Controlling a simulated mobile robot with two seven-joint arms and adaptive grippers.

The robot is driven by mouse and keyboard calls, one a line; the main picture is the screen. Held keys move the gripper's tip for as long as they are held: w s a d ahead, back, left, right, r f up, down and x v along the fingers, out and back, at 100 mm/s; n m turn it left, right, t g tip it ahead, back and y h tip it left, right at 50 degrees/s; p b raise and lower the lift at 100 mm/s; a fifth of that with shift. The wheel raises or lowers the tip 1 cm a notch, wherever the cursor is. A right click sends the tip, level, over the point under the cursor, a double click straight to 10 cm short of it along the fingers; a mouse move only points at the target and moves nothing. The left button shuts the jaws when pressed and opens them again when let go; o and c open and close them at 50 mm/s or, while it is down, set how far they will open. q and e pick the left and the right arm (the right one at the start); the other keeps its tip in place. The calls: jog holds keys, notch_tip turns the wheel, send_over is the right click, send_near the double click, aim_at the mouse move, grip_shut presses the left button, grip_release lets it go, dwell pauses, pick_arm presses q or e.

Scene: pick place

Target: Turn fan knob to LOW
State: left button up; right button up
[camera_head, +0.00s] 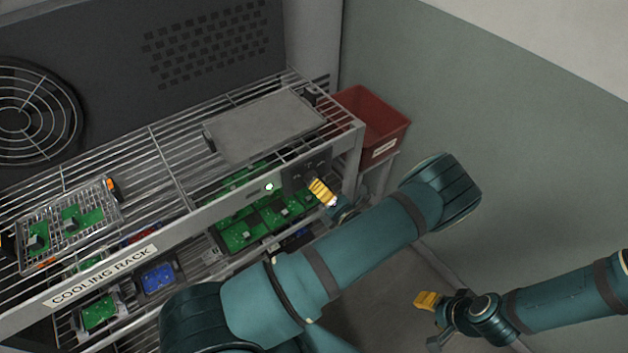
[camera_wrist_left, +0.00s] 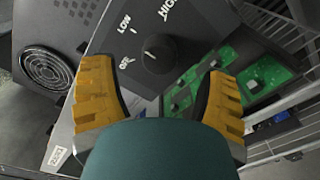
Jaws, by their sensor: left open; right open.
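The fan knob (camera_wrist_left: 156,57) is a round black dial with a pale pointer mark, on a dark panel (camera_wrist_left: 205,28) with LOW, HIGH and OFF lettering around it. The mark's exact setting is hard to read. My left gripper (camera_wrist_left: 158,88) is open, its yellow fingers on either side of the knob in the picture and apart from it. In the head view, my left gripper (camera_head: 322,191) is just in front of the dark panel (camera_head: 300,172) at the rack's right end. My right gripper (camera_head: 428,300) is open and empty, low on the right, away from the rack.
The wire cooling rack (camera_head: 165,160) holds a grey plate (camera_head: 265,127) and a wire basket of green boards (camera_head: 105,212). More boards (camera_head: 240,233) lie on the lower shelf. A round fan grille (camera_head: 28,112) is behind. A red bin (camera_head: 375,118) stands right of the rack.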

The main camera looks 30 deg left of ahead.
pick_arm(q)
jog(key=v, duration=0.7)
jog(key=shift+s+d, duration=0.15)
jog(key=shift+d, duration=0.1)
jog(key=s+a+f+n+g+h, duration=0.1)
jog(key=s+f+n+g+h, duration=0.1)
jog(key=s+f+n+g, duration=0.3)
jog(key=s+a+f+n+g+h, duration=0.1)
jog(key=s+f+n+g+h, duration=0.1)
jog(key=s+n+g, duration=0.3)
jog(key=s+d+f+n+g+h, duration=0.25)
jog(key=s+d+n+h, duration=0.25)
jog(key=s+h, duration=0.3)
jog(key=d+r+n+t+h, duration=0.1)
jog(key=d+n+t+h, duration=0.1)
jog(key=d+n+h, duration=0.65)
jog(key=w+r+n+t, duration=0.5)
jog(key=w+n, duration=0.1)
jog(key=n, duration=0.7)
jog(key=shift+a+t+b, duration=0.2)
jog(key=shift+t+b, duration=0.15)
jog(key=shift+b, duration=0.05)
